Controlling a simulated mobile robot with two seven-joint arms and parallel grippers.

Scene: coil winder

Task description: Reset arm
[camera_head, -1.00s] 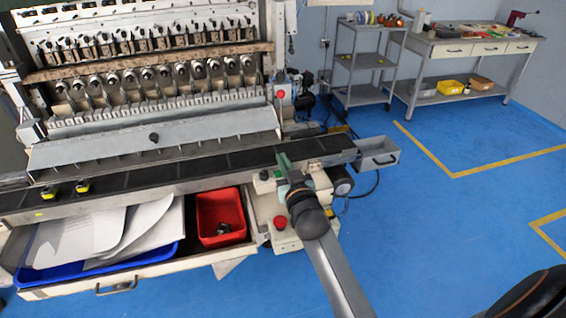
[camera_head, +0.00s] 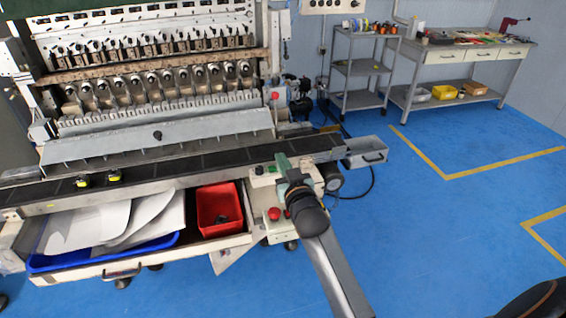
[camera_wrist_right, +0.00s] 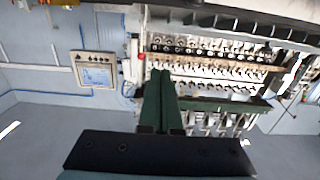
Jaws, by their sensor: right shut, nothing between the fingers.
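My right arm comes in from the bottom of the head view. Its gripper (camera_head: 283,162) is over the right end of the coil winder's dark conveyor belt (camera_head: 220,160). In the right wrist view the green fingers of my right gripper (camera_wrist_right: 161,75) are together with nothing between them. The coil winder (camera_head: 150,85) stands ahead, and its rows of spindles also show in the right wrist view (camera_wrist_right: 215,65). My left gripper is not in view.
An open drawer holds a blue tray (camera_head: 105,258) with white sheets and a red bin (camera_head: 218,208). Two small yellow-black parts (camera_head: 114,176) lie on the belt. A grey shelf cart (camera_head: 358,70) and workbench (camera_head: 450,62) stand at the back right. Blue floor (camera_head: 420,220) is open at right.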

